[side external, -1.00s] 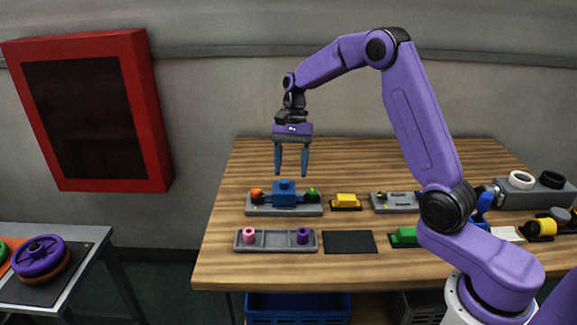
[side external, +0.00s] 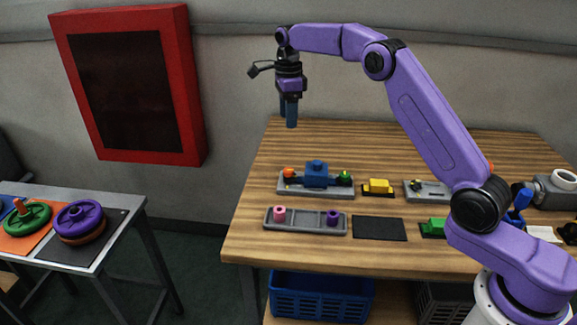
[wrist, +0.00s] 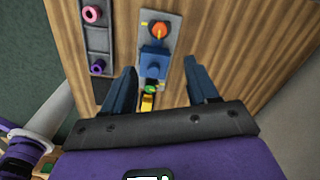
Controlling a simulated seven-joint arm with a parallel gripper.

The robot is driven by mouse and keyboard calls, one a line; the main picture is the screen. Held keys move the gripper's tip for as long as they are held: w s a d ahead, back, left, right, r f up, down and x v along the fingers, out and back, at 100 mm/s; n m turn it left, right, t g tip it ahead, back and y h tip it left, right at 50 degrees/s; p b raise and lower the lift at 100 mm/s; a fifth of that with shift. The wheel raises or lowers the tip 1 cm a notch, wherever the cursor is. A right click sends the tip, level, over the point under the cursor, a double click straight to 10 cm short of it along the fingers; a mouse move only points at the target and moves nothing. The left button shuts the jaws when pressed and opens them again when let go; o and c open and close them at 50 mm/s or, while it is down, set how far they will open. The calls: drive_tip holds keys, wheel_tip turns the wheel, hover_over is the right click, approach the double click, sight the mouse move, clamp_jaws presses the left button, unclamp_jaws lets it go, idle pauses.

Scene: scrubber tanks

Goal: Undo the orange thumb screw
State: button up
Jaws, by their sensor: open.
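The orange thumb screw (side external: 289,173) sits at the left end of a grey fixture plate (side external: 284,188) on the wooden table. A blue block (side external: 317,174) stands in the middle of the plate, and a green knob (side external: 344,177) is at its right end. In the wrist view the orange thumb screw (wrist: 159,30) is at the top, beyond the blue block (wrist: 153,62). My gripper (side external: 289,122) is open and empty, high above the table behind the plate. In the wrist view its two fingers (wrist: 162,88) are spread on either side of the blue block and green knob, apart from them.
A grey tray (side external: 306,226) holds a pink ring (side external: 279,214) and a purple ring (side external: 333,217) in front of the plate. A black mat (side external: 379,228) and a yellow block (side external: 379,186) lie to the right. The table's back left is clear.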

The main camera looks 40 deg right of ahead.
sight(288, 170)
wheel_tip(288, 170, down, 17)
drive_tip(key=shift+f, duration=0.1)
idle(0.5)
drive_tip(key=c, duration=1.1)
